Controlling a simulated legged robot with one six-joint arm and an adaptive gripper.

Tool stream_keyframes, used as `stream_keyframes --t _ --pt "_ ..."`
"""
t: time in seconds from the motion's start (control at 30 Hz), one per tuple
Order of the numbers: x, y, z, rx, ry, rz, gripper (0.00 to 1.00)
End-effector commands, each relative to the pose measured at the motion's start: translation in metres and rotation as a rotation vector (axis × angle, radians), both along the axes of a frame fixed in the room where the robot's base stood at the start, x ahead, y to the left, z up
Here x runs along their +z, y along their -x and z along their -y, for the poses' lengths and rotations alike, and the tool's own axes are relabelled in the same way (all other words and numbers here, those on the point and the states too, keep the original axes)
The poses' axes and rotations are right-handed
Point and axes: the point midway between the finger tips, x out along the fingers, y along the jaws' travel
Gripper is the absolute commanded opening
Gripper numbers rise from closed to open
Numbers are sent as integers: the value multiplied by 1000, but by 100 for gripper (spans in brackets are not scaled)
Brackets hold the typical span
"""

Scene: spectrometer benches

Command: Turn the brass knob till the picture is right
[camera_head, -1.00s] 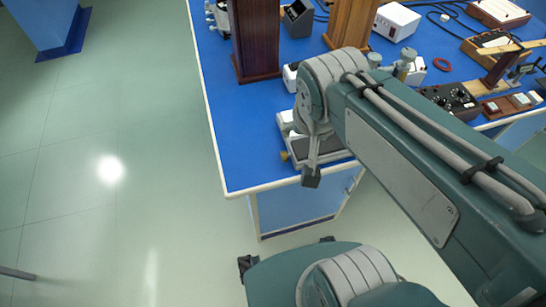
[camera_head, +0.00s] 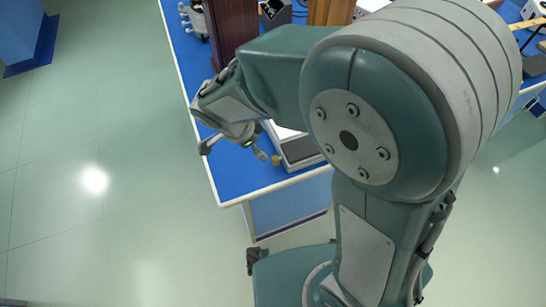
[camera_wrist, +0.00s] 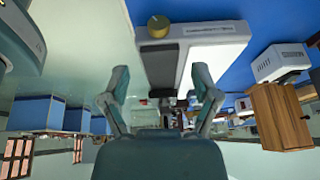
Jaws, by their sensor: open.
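The brass knob (camera_head: 276,159) shows small in the head view, at the left side of a white and grey instrument (camera_head: 300,151) on the near corner of the blue bench. In the wrist view the round brass knob (camera_wrist: 158,27) sits on the instrument's pale end (camera_wrist: 195,33), above the gap between my fingers. My gripper (camera_head: 232,150) is open and empty, left of the knob in the head view. In the wrist view my gripper's fingers (camera_wrist: 160,77) are spread wide, apart from the knob. I cannot make out any picture display.
A dark wooden post (camera_head: 231,27) stands on the blue bench behind my wrist, with a lighter brown post (camera_head: 330,11) to its right. The wrist view shows a wooden box (camera_wrist: 281,117) and a white box (camera_wrist: 279,62). My arm hides much of the bench.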

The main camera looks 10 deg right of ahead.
Motion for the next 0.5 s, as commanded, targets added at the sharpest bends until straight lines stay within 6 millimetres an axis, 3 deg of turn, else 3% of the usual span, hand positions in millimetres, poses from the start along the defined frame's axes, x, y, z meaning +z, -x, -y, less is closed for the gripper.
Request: stream_keyframes --t 0.5 --pt "-79 -11 31 -1 2 -5 79"
